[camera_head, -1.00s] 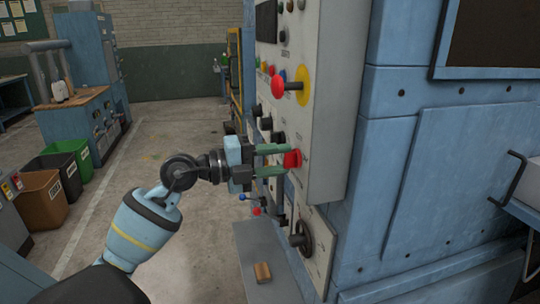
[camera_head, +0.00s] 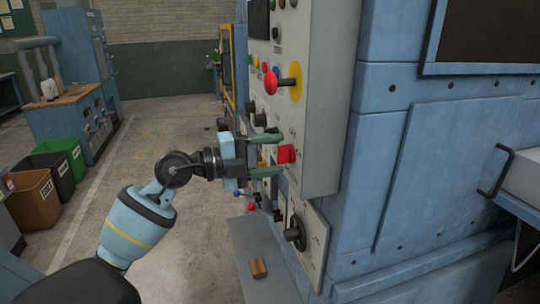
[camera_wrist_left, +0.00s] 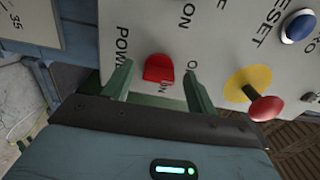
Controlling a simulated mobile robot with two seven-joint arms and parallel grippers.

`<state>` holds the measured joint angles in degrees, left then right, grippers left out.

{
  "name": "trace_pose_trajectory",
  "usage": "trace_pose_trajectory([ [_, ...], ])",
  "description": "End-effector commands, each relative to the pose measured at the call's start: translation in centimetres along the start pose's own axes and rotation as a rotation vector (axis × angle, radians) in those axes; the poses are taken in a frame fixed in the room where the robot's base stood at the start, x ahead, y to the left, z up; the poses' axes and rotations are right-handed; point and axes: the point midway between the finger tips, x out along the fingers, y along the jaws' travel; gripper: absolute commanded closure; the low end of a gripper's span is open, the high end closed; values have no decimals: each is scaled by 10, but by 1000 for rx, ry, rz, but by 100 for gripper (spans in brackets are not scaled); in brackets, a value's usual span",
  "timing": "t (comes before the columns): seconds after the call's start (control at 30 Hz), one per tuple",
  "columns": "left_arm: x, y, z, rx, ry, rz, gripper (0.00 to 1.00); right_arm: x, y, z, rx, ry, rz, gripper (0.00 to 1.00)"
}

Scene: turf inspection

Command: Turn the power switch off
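The red power switch (camera_head: 286,154) sits low on the pale control panel (camera_head: 322,110) of the blue machine. In the left wrist view the red switch (camera_wrist_left: 158,69) shows beside a partly hidden "POWER" label, with small lettering around it. My left gripper (camera_head: 277,154) is open at the panel, its green fingers one above and one below the switch in the head view. In the wrist view the fingers stand left and right of it, with gaps showing. Which position the switch points to is hard to read. My right gripper is in neither view.
Above the switch are a red knob on a yellow disc (camera_head: 272,82) and several dark knobs. A black rotary handle (camera_head: 296,233) is below. A grey ledge (camera_head: 240,240) bears a small wooden block (camera_head: 258,267). Bins (camera_head: 33,198) stand left; open floor lies between.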

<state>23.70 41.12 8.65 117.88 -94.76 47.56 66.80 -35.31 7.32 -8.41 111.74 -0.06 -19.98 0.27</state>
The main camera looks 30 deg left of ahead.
Motion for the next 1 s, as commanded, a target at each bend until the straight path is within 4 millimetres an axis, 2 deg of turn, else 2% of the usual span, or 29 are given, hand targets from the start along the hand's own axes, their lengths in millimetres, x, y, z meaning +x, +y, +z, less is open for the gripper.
trace_pose_trajectory([
  [0.37,-5,2,0,0,0,3,42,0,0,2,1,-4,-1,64],
  [0.8,-60,4,0,-3,0,6,42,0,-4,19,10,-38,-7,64],
  [1.0,-75,2,0,0,0,3,42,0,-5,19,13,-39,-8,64],
])
